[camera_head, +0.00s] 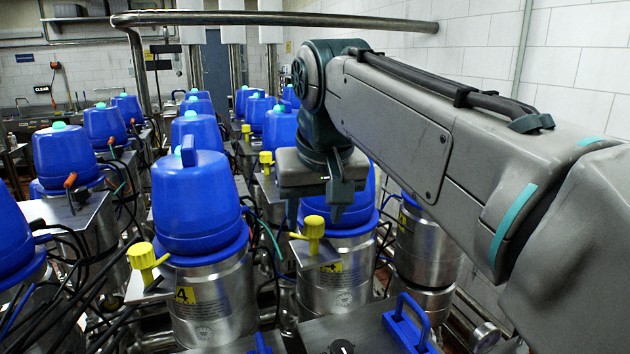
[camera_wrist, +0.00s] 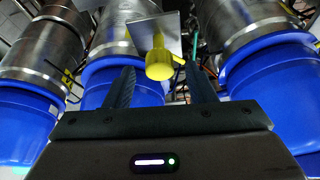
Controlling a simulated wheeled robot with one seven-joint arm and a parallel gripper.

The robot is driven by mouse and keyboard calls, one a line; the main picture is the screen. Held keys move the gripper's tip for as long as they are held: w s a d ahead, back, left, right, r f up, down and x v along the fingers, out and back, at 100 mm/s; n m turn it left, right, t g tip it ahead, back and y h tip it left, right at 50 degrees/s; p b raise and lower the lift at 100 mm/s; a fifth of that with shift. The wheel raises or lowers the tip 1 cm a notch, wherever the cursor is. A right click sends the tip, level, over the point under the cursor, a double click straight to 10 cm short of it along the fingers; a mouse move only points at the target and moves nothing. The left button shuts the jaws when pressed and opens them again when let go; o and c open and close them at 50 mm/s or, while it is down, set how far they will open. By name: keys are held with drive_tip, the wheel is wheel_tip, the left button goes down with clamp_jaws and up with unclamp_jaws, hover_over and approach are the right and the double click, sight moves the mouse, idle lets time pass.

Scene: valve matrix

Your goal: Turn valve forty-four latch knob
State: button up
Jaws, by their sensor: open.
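A yellow latch knob (camera_head: 314,228) with a side lever stands on a metal bracket plate in front of a blue-capped valve (camera_head: 345,212). My gripper (camera_head: 315,210) is above it, pointing down, open and empty. In the wrist view, the yellow knob (camera_wrist: 160,66) shows between and slightly beyond the tips of my two dark fingers (camera_wrist: 160,72), with a gap on each side; I see no contact. The silver body below the blue cap carries a yellow label (camera_head: 330,268); I cannot read its full number.
Another yellow knob (camera_head: 147,258) and a large blue-capped valve (camera_head: 195,205) stand close on the left. Rows of similar valves, cables and pipes crowd behind. A blue handle (camera_head: 408,322) is at the front. Little free room lies between the valves.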

drive_tip(key=a+v, duration=0.1)
drive_tip(key=v, duration=1.2)
drive_tip(key=shift+d+p, duration=0.45)
drive_tip(key=shift+d, duration=0.05)
drive_tip(key=shift+r, duration=0.1)
